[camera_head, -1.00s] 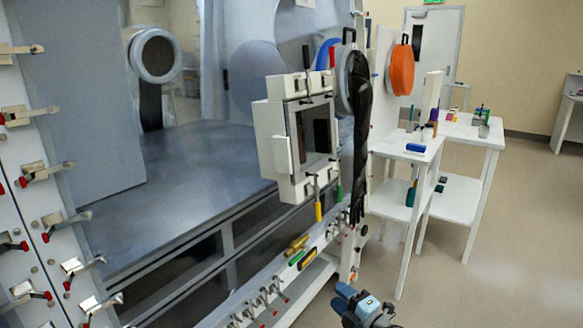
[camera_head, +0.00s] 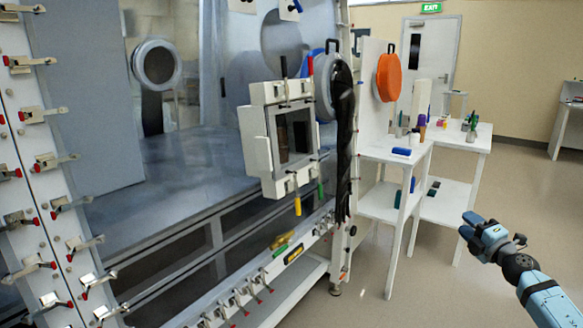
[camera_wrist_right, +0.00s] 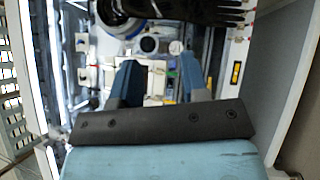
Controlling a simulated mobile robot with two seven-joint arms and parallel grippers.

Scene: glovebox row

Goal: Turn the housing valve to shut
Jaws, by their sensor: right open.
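A white box-shaped housing (camera_head: 258,150) with a square window is mounted on the front of the glovebox. A yellow handle (camera_head: 298,206) hangs below it, a green handle (camera_head: 320,190) is beside that, and a red-tipped handle (camera_head: 310,66) stands above. I cannot tell which of these is the housing valve. My right gripper (camera_head: 468,227) is open and empty, in the air right of the glovebox and well apart from the housing. Its two fingers (camera_wrist_right: 160,82) show apart in the right wrist view, with blurred fittings beyond them. My left gripper is not in view.
A black glove (camera_head: 342,140) hangs right of the housing. A lower rail holds several small levers (camera_head: 240,300) and a yellow piece (camera_head: 282,240). White tables (camera_head: 465,140) with small items stand behind. Open floor (camera_head: 430,290) lies around my right arm.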

